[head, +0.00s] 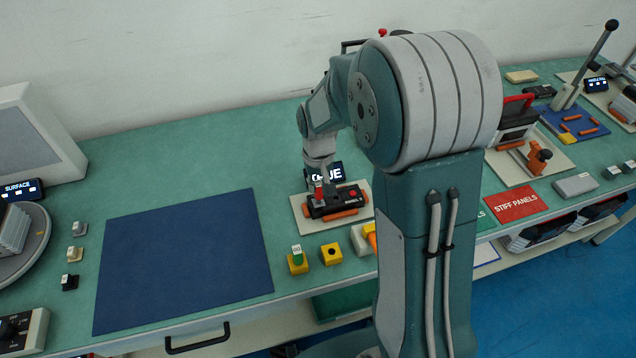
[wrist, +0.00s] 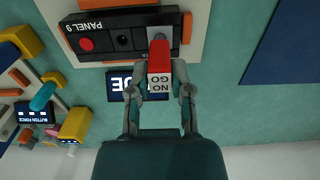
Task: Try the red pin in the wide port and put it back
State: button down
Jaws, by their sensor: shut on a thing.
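My gripper (wrist: 160,92) is shut on the red pin (wrist: 159,66), a red block marked NO GO with a grey tip. The tip points at the end of the black panel (wrist: 104,37) marked PANEL 9, over or in a port there. I cannot tell how deep it sits, and the port is hidden. In the head view the red pin (head: 319,192) stands upright at the left end of the panel (head: 335,203). A yellow holder (head: 332,257) with an empty dark hole stands in front. Another yellow holder (head: 298,266) carries a green-and-white pin (head: 296,250).
A lit display (head: 335,171) stands behind the panel, partly hidden by my arm. A dark blue mat (head: 185,260) lies left, bare. A red STIFF PANELS card (head: 516,203) and fixtures are at right. A yellow-and-white item (head: 363,238) is partly behind my arm.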

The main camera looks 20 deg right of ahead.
jog(key=shift+r, duration=2.55)
